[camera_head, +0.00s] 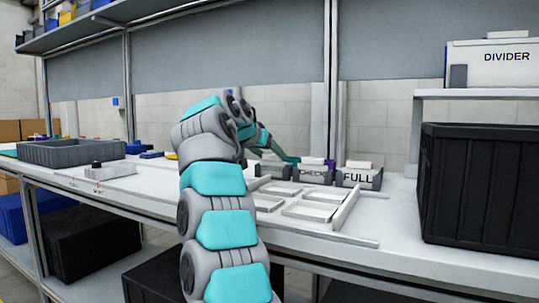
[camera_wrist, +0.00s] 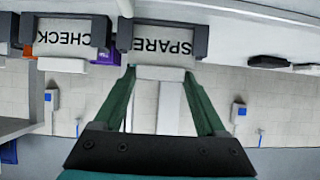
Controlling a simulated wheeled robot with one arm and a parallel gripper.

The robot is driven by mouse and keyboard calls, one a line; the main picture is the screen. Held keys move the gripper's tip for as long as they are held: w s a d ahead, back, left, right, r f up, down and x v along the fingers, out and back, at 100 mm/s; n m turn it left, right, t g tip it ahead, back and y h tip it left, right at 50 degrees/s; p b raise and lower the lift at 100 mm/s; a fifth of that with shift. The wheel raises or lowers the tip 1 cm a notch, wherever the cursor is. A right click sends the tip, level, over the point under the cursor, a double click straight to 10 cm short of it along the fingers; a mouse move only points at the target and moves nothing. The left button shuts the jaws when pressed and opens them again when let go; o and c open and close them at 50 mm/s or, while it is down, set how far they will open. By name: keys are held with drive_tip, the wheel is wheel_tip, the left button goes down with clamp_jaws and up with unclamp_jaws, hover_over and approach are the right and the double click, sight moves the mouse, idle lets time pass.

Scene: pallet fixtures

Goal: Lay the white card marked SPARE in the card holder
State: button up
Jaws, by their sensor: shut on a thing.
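The white card marked SPARE (camera_wrist: 165,41) shows upside down in the wrist view, between the dark grey side posts of a stand (camera_wrist: 124,38). A plain white block (camera_wrist: 160,73) adjoins its lettered face. My gripper (camera_wrist: 160,70) has its two green fingers on either side of this block, shut on the card. In the head view my gripper (camera_head: 290,160) is partly behind my arm, at the left end of the row of grey stands. The SPARE lettering is hidden there. I cannot tell if the card still touches its stand.
Stands marked CHECK (camera_head: 313,174) and FULL (camera_head: 358,179) are close on the right. A white tray (camera_head: 338,209) with several compartments lies in front. A black crate (camera_head: 478,190) stands at right, below a white DIVIDER box (camera_head: 492,64). A grey bin (camera_head: 70,153) is far left.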

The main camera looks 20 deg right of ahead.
drive_tip(key=o, duration=1.3)
drive_tip(key=shift+c, duration=0.2)
drive_tip(key=v, duration=0.7)
drive_tip(key=shift+s+a+r, duration=0.15)
drive_tip(key=shift+s+a, duration=0.05)
drive_tip(key=shift+a, duration=0.1)
